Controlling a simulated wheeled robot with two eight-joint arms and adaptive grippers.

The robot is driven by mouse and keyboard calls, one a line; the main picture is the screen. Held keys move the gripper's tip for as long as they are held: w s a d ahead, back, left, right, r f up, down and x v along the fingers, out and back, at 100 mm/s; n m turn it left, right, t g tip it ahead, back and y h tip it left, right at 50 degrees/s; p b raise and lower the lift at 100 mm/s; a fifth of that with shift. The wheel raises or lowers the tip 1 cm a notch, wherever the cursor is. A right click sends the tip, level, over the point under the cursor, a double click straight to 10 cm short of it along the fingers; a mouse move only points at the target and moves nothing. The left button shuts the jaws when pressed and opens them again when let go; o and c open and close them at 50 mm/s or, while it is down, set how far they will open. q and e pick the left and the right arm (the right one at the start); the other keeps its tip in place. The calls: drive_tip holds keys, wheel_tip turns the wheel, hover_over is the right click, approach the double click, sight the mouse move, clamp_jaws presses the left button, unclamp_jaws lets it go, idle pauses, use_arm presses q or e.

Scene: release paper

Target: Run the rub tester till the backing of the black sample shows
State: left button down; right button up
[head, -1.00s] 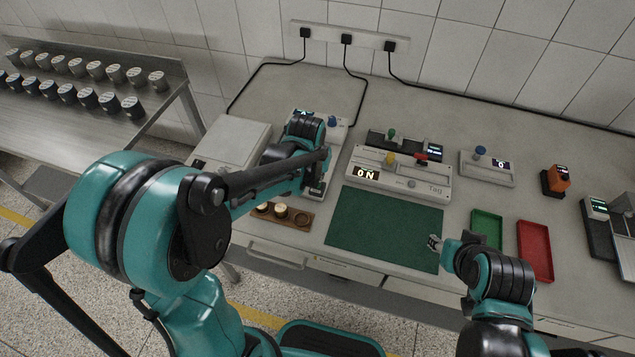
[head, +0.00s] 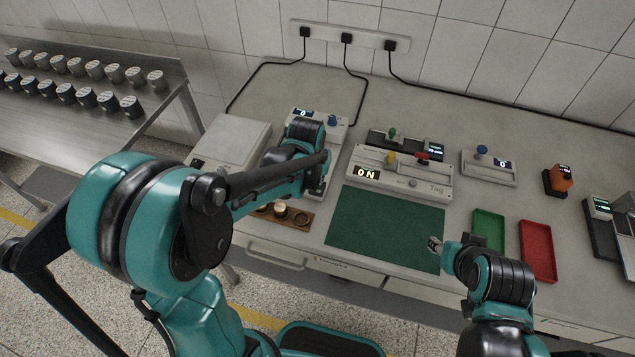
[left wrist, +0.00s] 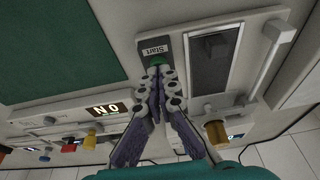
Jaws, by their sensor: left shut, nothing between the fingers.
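The rub tester (head: 341,130) stands at the back left of the bench, mostly hidden behind my left arm in the head view. Its small display (head: 303,112) seems to read 0. In the left wrist view the tester (left wrist: 255,70) shows a dark sample strip (left wrist: 207,78) with a darker block over part of it. A green button beside the Start label (left wrist: 155,48) is partly covered by my left gripper (left wrist: 156,70). That gripper is shut and empty, its tips at the button; contact is unclear. My right gripper (head: 435,244) is over the green mat's right edge; its opening is too small to judge.
The Tag tester (head: 400,180) reads 0 N, right of the rub tester. A green mat (head: 385,228), a green tray (head: 488,230) and a red tray (head: 538,250) lie in front. A wooden holder (head: 300,219) with small cups is at the front left.

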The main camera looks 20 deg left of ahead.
use_arm(q)
drive_tip(key=shift+f, duration=0.3)
wheel_tip(320, 180, up, 7)
drive_tip(key=s+d+p, duration=0.2)
drive_tip(key=p, duration=0.3)
idle(0.5)
drive_tip(key=shift+s+r, duration=0.1)
